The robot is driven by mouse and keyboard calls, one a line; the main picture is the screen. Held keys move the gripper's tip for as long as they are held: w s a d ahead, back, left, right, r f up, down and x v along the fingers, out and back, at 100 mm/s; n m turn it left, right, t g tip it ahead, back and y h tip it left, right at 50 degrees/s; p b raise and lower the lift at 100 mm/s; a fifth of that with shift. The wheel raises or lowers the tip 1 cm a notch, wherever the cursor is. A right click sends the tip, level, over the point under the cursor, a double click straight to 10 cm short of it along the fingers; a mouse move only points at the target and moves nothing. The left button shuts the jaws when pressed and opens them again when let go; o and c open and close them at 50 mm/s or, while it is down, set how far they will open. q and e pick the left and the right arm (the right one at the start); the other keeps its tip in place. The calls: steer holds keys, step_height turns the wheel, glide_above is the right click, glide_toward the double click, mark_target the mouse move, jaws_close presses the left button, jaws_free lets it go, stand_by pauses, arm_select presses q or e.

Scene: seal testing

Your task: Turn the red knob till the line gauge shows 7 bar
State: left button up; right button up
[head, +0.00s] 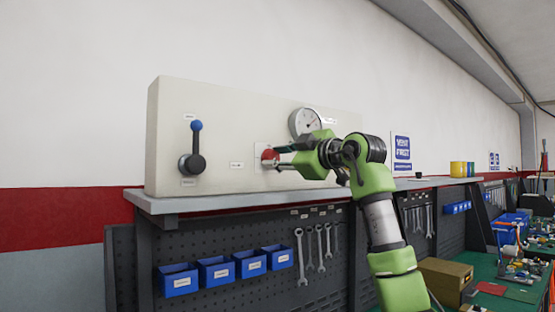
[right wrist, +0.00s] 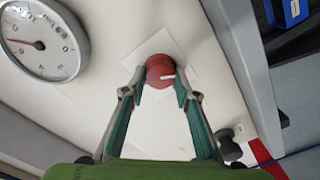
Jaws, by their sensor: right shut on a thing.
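The red knob (head: 269,153) sits on a white square plate on the front of the cream panel (head: 222,120). My right gripper (head: 273,157) reaches it from the right, its fingers closed on the knob's sides. In the right wrist view, the two fingertips (right wrist: 157,90) flank the red knob (right wrist: 159,70), whose white mark points to the right. The round line gauge (head: 307,122) is above and right of the knob, partly covered by my gripper. It shows partly in the wrist view (right wrist: 42,40), cut by the frame; its number is too small to read surely. My left gripper is not in view.
A black lever with a blue ball (head: 196,125) stands upright on the panel's left. The panel rests on a grey shelf (head: 205,203). Below hang several blue bins (head: 215,272) and wrenches (head: 301,258) on a pegboard. Yellow containers (head: 460,169) stand further right.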

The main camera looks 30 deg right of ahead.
stand_by(0.5)
steer(key=o, duration=1.1)
steer(key=shift+s, duration=0.1)
steer(key=s, duration=0.7)
steer(key=s+d, duration=0.1)
steer(key=s, duration=0.3)
steer(key=shift+s+f, duration=0.1)
steer(key=shift+s, duration=0.25)
